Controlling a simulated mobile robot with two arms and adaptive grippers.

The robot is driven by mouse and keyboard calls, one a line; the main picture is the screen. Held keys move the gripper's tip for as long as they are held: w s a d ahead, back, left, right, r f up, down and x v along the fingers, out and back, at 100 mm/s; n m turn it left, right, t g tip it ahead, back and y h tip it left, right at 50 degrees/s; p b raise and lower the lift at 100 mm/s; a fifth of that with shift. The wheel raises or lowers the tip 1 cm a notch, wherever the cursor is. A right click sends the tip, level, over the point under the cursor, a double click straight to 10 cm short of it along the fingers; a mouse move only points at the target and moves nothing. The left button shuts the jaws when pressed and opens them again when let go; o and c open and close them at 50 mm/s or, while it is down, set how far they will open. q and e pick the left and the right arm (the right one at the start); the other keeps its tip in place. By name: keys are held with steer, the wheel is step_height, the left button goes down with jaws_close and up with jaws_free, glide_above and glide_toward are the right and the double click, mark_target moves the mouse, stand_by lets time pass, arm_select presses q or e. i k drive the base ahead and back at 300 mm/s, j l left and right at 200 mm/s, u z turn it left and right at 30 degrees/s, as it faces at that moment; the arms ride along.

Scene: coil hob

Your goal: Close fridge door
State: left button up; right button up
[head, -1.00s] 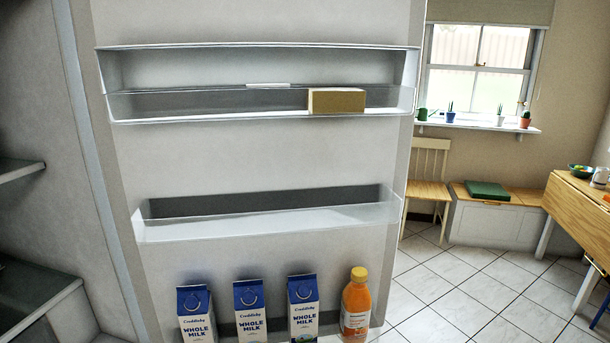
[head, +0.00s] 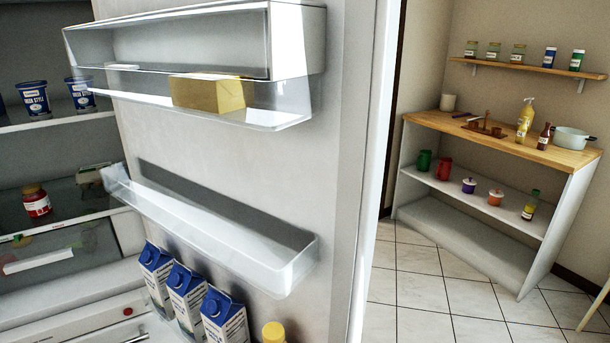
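The fridge door (head: 250,150) stands open in the head view, with its inner face towards me. Its clear upper shelf holds a yellow block (head: 208,93). The middle door shelf (head: 220,225) is empty. Blue and white milk cartons (head: 186,296) and a bottle with a yellow cap (head: 273,332) stand at the bottom of the door. The fridge interior (head: 50,160) shows on the left, beyond the door's left side. Neither of my grippers is in view.
Inside the fridge are blue and white tubs (head: 33,97) and a red jar (head: 36,200). Right of the door is a wooden-topped shelf unit (head: 505,145) with bottles and a pot (head: 572,138). Tiled floor (head: 415,285) lies open between door and unit.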

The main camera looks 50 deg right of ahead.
mark_target(274, 201)
steer(key=l+u, duration=0.15)
steer(key=l, duration=0.55)
steer(key=k+l+u, duration=0.15)
steer(key=l, duration=0.55)
steer(key=l+u, duration=0.15)
steer(key=l, duration=0.5)
steer(key=k, duration=0.05)
